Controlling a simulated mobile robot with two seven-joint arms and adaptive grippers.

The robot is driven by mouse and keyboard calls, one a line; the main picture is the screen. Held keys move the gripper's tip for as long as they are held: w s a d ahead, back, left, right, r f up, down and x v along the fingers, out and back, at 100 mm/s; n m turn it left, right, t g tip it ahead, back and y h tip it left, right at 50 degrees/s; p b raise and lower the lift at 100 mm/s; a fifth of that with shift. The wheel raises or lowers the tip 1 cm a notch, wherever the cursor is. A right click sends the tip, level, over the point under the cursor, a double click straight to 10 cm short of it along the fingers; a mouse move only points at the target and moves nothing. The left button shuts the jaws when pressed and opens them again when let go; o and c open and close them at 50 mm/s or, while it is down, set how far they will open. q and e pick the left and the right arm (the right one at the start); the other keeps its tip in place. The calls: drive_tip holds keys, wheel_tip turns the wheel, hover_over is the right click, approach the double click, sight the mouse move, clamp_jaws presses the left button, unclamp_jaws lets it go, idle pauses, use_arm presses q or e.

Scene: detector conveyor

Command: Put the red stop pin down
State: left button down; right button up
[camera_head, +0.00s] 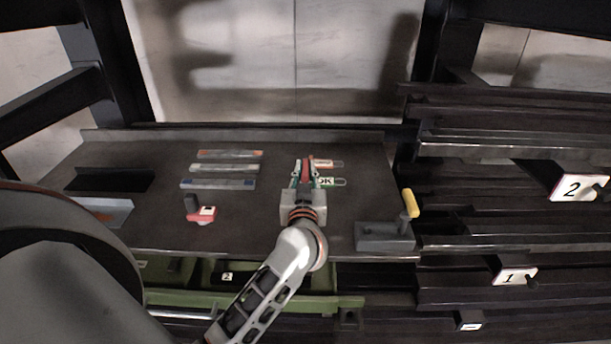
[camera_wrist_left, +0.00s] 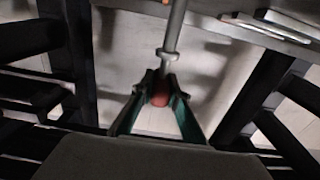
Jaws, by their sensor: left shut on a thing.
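My left gripper (camera_head: 304,178) reaches over the dark bench top (camera_head: 240,222), right of its middle. Its fingers are shut on the red stop pin. In the left wrist view, the pin's red knob (camera_wrist_left: 160,98) sits between the two green-edged fingertips of the left gripper (camera_wrist_left: 160,88). The pin's grey shaft with a collar (camera_wrist_left: 172,35) runs out to the top edge of the picture. In the head view the gripper mostly hides the pin, and I cannot tell whether it touches the bench. My right gripper is not in view.
Labelled tags, one an OK tag (camera_head: 331,182), lie by the gripper. Long bars (camera_head: 224,169) lie left of it, with a red-and-white item (camera_head: 203,214) nearer. A grey block with a yellow handle (camera_head: 410,203) stands right. Dark rails with number plates (camera_head: 577,187) lie beyond.

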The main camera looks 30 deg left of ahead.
use_arm(q)
drive_tip(key=shift+f, duration=0.35)
drive_tip(key=c, duration=2)
unclamp_jaws()
drive_tip(key=shift+f, duration=0.1)
drive_tip(key=shift+o, duration=0.2)
